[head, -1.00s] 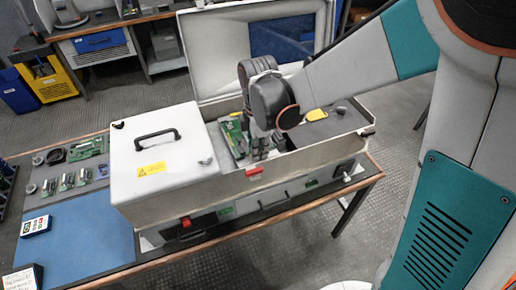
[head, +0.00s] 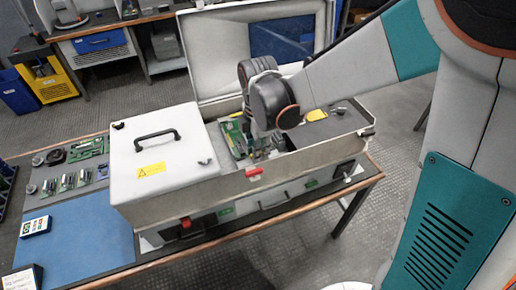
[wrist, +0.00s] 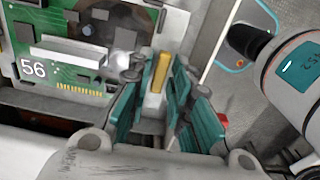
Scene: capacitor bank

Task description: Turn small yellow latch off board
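The small yellow latch (wrist: 161,73) stands upright at the right end of the green board (wrist: 70,50) marked 56 in the wrist view. My gripper (wrist: 156,82) has its teal fingers on either side of the latch, with a visible gap between the fingers. Whether either finger touches the latch I cannot tell. In the head view my gripper (head: 262,152) reaches down into the open grey case (head: 190,195), beside the green board (head: 234,138). The latch is too small or hidden there.
A white lid with a black handle (head: 156,138) covers the case's left part. The raised lid (head: 215,40) stands behind my gripper. The case's front wall, with a red catch (head: 253,171), is close in front.

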